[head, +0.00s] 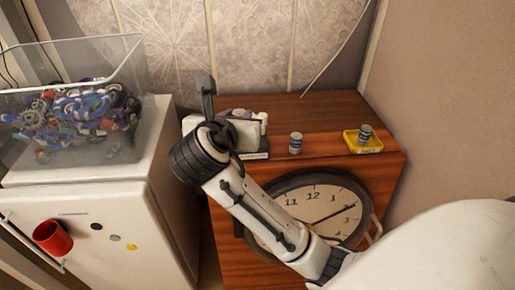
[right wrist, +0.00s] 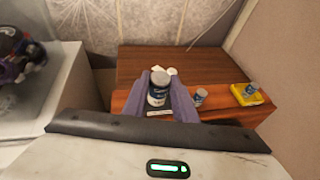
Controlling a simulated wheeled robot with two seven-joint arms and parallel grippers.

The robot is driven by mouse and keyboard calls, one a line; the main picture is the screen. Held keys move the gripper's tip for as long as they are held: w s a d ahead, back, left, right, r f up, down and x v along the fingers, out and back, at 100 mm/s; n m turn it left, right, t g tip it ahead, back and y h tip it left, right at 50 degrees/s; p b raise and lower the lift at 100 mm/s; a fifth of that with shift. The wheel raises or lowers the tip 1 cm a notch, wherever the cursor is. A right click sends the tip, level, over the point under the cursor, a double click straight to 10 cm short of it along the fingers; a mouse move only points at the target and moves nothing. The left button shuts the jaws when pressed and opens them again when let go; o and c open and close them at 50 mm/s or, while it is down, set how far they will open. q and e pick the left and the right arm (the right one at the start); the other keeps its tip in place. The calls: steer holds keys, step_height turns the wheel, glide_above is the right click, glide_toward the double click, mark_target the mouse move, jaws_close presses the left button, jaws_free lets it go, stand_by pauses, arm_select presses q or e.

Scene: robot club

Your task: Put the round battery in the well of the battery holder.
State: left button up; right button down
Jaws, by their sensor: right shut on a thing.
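My right gripper (right wrist: 160,84) is shut on a round battery with a dark blue label and a silver top (right wrist: 159,88), held upright between its two greyish-purple fingers. In the head view the right gripper (head: 238,115) is partly hidden behind my wrist, at the left part of the wooden cabinet top. A dark base with a white label, likely the battery holder (head: 256,156), shows by the gripper; it also shows below the held battery in the right wrist view (right wrist: 158,114). Its well is hidden. My left gripper is out of view.
A second battery (head: 295,143) stands right of the gripper. A yellow tray (head: 350,142) with another battery is at the right. A clock (head: 315,210) is at the cabinet's front. A clear bin (head: 130,75) stands on a white fridge (head: 100,205) with a red cup (head: 52,238).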

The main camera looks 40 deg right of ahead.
steer(key=w+d+f+m+g+h+b, duration=0.1)
steer(key=w+d+f, duration=0.1)
steer(key=w+d, duration=0.35)
steer(key=shift+m+h, duration=0.3)
steer(key=f, duration=0.3)
steer(key=f+b, duration=0.1)
steer(key=f, duration=0.2)
steer(key=d+f, duration=0.1)
steer(key=f, duration=0.3)
steer(key=shift+s+d+f, duration=0.1)
steer(key=shift+s, duration=0.05)
steer(key=shift+f, duration=0.1)
steer(key=c, duration=1.4)
jaws_free()
steer(key=shift+c, duration=0.2)
